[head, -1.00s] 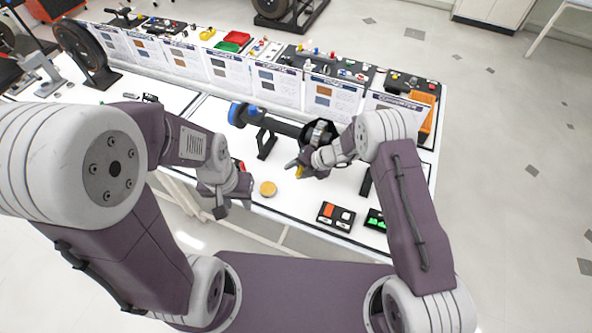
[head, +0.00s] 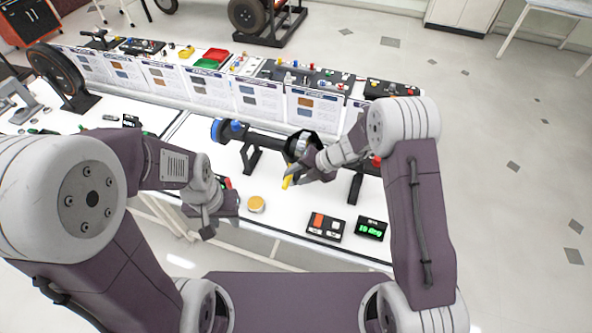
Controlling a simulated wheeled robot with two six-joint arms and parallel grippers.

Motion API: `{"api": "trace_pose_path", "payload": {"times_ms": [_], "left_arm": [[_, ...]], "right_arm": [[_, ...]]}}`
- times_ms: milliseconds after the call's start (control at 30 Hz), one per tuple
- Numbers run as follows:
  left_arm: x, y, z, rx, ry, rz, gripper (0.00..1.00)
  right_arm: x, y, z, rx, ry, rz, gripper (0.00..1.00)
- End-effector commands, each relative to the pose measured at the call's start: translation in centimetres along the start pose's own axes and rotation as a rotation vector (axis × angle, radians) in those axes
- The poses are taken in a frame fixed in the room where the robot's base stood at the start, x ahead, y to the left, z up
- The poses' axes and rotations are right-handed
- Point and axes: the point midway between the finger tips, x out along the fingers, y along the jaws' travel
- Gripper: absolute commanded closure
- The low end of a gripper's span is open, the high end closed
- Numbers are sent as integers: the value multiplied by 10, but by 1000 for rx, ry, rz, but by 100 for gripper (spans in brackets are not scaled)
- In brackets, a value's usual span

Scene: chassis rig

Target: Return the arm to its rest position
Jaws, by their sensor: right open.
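My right gripper (head: 296,181) is open beside a shaft rig, with its jaws just right of a slim yellow piece (head: 287,177). I cannot tell whether they touch. The dark shaft (head: 262,140) has a blue end (head: 217,131) and a metal and black hub (head: 300,144) and sits on black stands. My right forearm hides the shaft's right part. My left gripper (head: 207,228) hangs at the table's front edge, left of a yellow disc (head: 256,204). Its jaw opening is not clear.
On the front right of the white table are a black box with an orange switch (head: 325,226) and a green display (head: 372,228). Standing sheets (head: 262,98) line the back. A dark wheel (head: 55,75) stands at left. The floor at right is clear.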

Motion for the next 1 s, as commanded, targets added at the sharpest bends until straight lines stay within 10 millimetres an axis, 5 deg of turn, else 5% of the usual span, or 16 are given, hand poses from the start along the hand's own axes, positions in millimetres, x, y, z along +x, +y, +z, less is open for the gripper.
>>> {"api": "trace_pose_path", "payload": {"times_ms": [267, 400, 467, 567, 800, 1000], "left_arm": [[7, 0, 1, 0, 0, 0, 64], [34, -1, 4, 0, 0, 0, 64], [47, -1, 5, 0, 0, 0, 64], [66, -1, 7, 0, 0, 0, 64], [88, -2, 9, 0, 0, 0, 64], [85, -2, 9, 0, 0, 0, 64]], "right_arm": [[3, -3, 3, -1, -7, 3, 59], [-27, 18, 25, -63, -104, 45, 59], [-46, 14, 16, -146, -116, 19, 59], [-75, -14, -17, -519, -90, -99, 59], [-123, -110, -98, -1840, 278, -363, 59], [-143, -170, -139, -2812, 821, -210, 59]]}}
